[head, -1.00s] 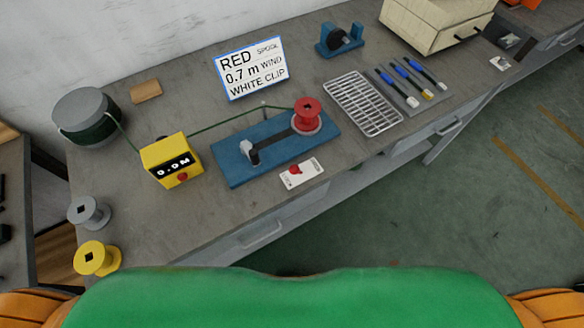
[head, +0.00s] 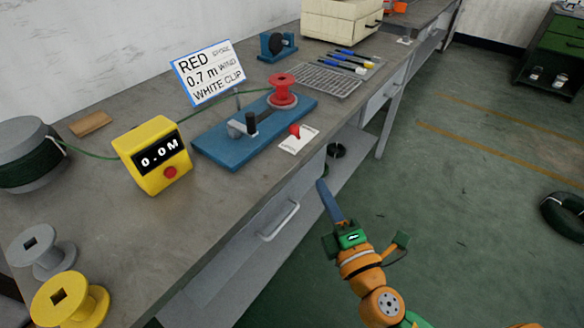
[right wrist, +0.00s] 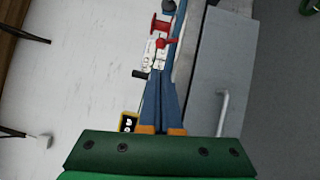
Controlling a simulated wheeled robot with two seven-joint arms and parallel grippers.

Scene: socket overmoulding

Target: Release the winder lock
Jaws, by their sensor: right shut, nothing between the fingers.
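The winder has a blue base (head: 222,150), a red spool (head: 283,92) on its far end and a crank with a black handle (head: 251,122) at its near end. A red lever (head: 295,130) stands on a small white plate (head: 299,143) at the base's front side, by the bench edge. Its printing is too small to read. My right gripper (head: 321,183) is shut and empty, off the bench's front edge, below and right of the plate. In the right wrist view its blue fingers (right wrist: 164,82) point toward the red lever (right wrist: 166,43). My left gripper is not in view.
A yellow meter (head: 152,160) reads 0.0 M; a green cord runs through it from a grey drum (head: 25,135). A sign (head: 206,73) stands behind the winder. Grey (head: 38,250) and yellow (head: 72,305) spools stand front left. A drawer handle (head: 279,220) sticks out below the bench edge.

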